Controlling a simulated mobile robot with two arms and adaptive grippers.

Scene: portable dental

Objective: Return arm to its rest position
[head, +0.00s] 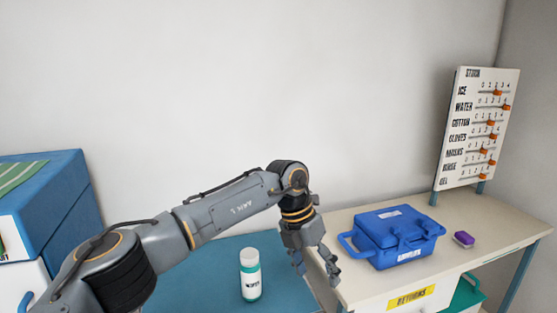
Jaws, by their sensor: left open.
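My left arm comes in from the lower left and reaches across to the middle of the head view. My left gripper (315,266) points down, open and empty, near the seam between the blue surface (200,275) and the beige table (480,228). It is left of a blue case (397,236) and right of a white and teal bottle (250,274) that stands upright. The gripper looks apart from both. My right gripper is not in view.
A purple-topped block (464,239) lies right of the case. A station board (478,128) with orange sliders stands at the table's back. A yellow returns label (411,298) is on the table front. A blue cabinet (55,205) stands at the left.

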